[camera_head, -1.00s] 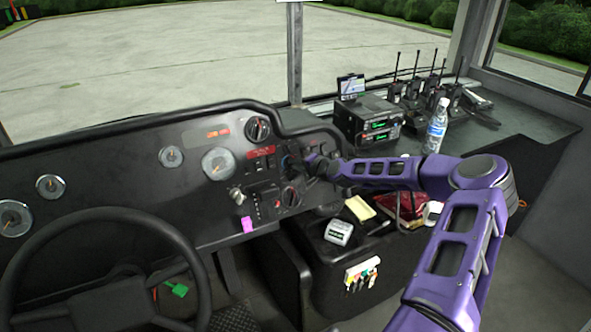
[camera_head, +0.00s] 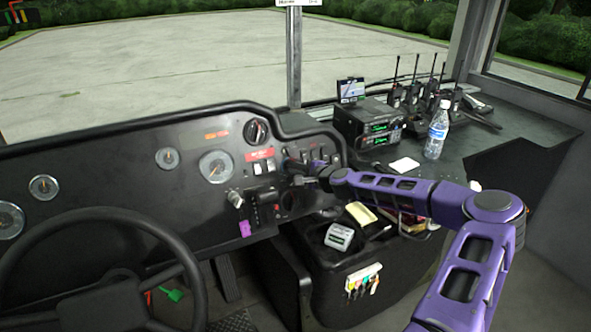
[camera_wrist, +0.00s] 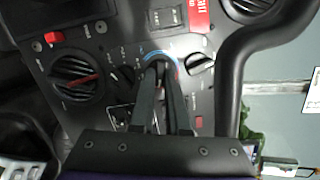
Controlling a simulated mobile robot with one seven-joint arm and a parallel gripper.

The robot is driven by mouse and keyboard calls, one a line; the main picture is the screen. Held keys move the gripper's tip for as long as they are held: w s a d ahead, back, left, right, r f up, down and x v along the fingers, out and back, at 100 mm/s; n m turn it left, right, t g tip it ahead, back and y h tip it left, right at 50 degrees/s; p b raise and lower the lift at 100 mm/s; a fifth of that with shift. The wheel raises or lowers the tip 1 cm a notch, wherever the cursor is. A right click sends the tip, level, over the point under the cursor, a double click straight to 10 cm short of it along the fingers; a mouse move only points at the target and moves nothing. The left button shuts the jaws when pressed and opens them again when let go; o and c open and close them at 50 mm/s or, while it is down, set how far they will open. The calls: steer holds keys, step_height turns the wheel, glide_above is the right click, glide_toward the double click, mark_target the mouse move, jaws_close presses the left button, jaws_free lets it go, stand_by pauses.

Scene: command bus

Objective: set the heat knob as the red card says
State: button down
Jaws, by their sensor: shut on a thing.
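My gripper (camera_wrist: 160,84) is shut on the heat knob (camera_wrist: 160,66), a small dark knob with a blue-to-red arc around it in the wrist view. The fingers cover most of the knob, so I cannot read its pointer. In the head view my gripper (camera_head: 304,179) is at the right part of the dashboard and hides the knob. The red card (camera_head: 260,154) is on the dashboard, up and left of my gripper. It also shows in the wrist view (camera_wrist: 197,16), partly cut off; its full wording is not readable.
In the wrist view a large knob (camera_wrist: 78,79) and small knobs (camera_wrist: 122,78) (camera_wrist: 200,63) flank the held knob. A thick black trim edge (camera_wrist: 232,75) runs on the right. A water bottle (camera_head: 437,130) and radio unit (camera_head: 368,122) stand on the right shelf.

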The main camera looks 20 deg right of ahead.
steer(key=shift+a, duration=0.1)
stand_by(0.3)
steer(key=c, duration=0.9)
jaws_free()
steer(key=shift+s, duration=0.1)
steer(key=p+v, duration=0.1)
steer(key=v, duration=1.6)
steer(key=shift+s+p, duration=0.15)
steer(key=shift+p, duration=0.2)
